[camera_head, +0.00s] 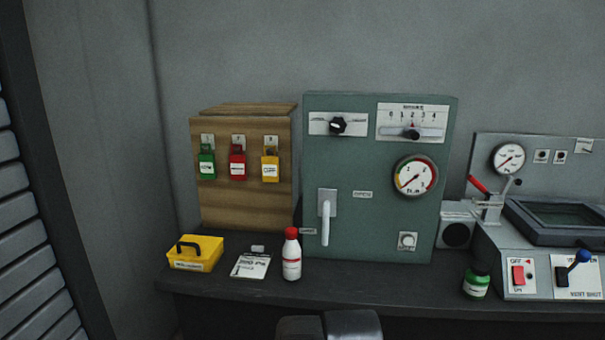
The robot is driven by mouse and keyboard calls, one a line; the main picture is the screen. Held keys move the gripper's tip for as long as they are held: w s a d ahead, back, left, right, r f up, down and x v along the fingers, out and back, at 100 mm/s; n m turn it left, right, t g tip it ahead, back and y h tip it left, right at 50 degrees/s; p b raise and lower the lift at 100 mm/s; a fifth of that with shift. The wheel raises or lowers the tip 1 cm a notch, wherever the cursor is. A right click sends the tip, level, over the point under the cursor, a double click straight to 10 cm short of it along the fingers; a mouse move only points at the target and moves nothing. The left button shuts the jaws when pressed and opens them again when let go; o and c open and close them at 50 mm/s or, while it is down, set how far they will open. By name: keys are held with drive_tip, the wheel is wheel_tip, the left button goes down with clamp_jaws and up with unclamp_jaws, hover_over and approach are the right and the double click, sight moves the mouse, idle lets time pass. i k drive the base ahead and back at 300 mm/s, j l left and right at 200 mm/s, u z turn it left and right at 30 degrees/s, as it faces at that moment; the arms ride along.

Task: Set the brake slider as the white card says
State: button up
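The brake slider (412,134) is a black knob on a horizontal track at the top right of the green panel (340,230). Its printed scale (412,116) runs from 0 to 4, and the knob stands near the 2 mark. A white card (250,266) lies flat on the dark counter, left of the red-capped bottle. It bears dark print too small to read with certainty. My gripper cannot be made out; only dark rounded parts, probably of my arm, show at the bottom edge, well below the panel and apart from the slider.
A white bottle (292,262) with a red cap stands before the panel's left edge. The panel has a lever handle (325,215), a rotary knob (338,125) and a gauge (415,175). A yellow box (195,253) sits left; a green jar (476,283) sits right.

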sight(413, 134)
drive_tip(key=i+j, duration=0.2)
drive_tip(key=k+l, duration=0.1)
drive_tip(key=k+j+u, duration=0.1)
drive_tip(key=k+u, duration=0.15)
drive_tip(key=k+l+u, duration=0.1)
drive_tip(key=l, duration=0.2)
drive_tip(key=k+j+z, duration=0.1)
drive_tip(key=k, duration=0.35)
drive_tip(key=k+j, duration=0.25)
drive_tip(key=k+l+u, duration=0.1)
drive_tip(key=k+l, duration=0.1)
drive_tip(key=l, duration=0.05)
